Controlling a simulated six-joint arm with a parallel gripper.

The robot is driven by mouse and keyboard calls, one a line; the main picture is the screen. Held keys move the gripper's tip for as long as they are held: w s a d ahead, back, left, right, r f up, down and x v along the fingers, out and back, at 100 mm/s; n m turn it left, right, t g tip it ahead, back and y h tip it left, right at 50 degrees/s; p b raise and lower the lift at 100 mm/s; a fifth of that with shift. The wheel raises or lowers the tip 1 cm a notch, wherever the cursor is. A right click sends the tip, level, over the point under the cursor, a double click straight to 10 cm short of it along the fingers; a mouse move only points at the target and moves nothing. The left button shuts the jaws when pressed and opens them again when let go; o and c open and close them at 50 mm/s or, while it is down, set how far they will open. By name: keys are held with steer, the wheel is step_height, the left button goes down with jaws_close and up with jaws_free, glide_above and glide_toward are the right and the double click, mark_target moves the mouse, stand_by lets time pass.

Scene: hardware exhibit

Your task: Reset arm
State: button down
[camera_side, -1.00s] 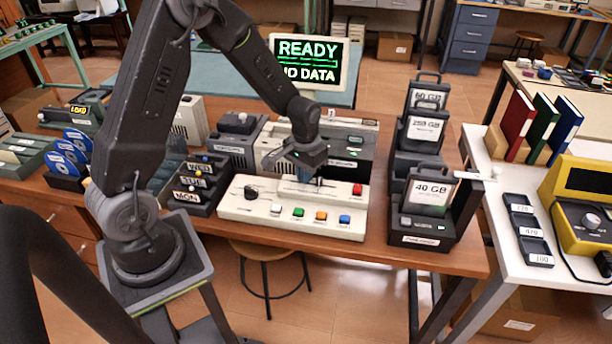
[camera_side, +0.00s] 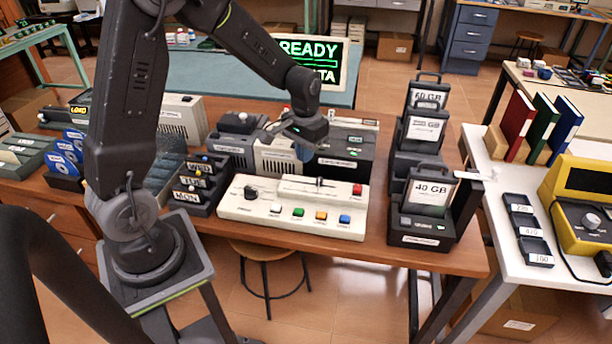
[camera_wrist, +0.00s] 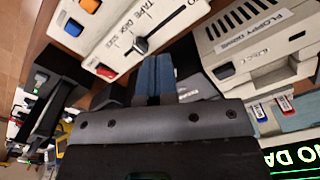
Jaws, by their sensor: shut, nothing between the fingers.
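My gripper (camera_side: 303,152) is in the air above and behind the white control panel (camera_side: 290,212). In the wrist view its blue fingers (camera_wrist: 153,75) are together with nothing between them. The panel carries a black knob, a black slider (camera_side: 319,182), a red button and several coloured buttons along its front. The slider also shows in the wrist view (camera_wrist: 139,45), just ahead of my fingertips and apart from them. The monitor (camera_side: 335,62) behind is partly hidden by my arm and shows "READY" in green.
Drive units stand behind the panel, including one labelled floppy (camera_wrist: 245,40). A rack of upright cartridges (camera_side: 430,200) stands right of the panel. Labelled day trays (camera_side: 195,185) and blue disks (camera_side: 68,160) are left. A side table (camera_side: 490,215) with books is at far right.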

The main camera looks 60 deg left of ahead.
steer(key=s+d+r+m+t, duration=0.1)
steer(key=s+d+r+t, duration=0.1)
steer(key=s+d+r, duration=0.3)
steer(key=s+d+r+m+t, duration=0.2)
steer(key=s+d+r, duration=0.4)
steer(key=s+r, duration=0.5)
steer(key=shift+s+r+t, duration=0.3)
steer(key=shift+s+t, duration=0.5)
steer(key=shift+s, duration=0.2)
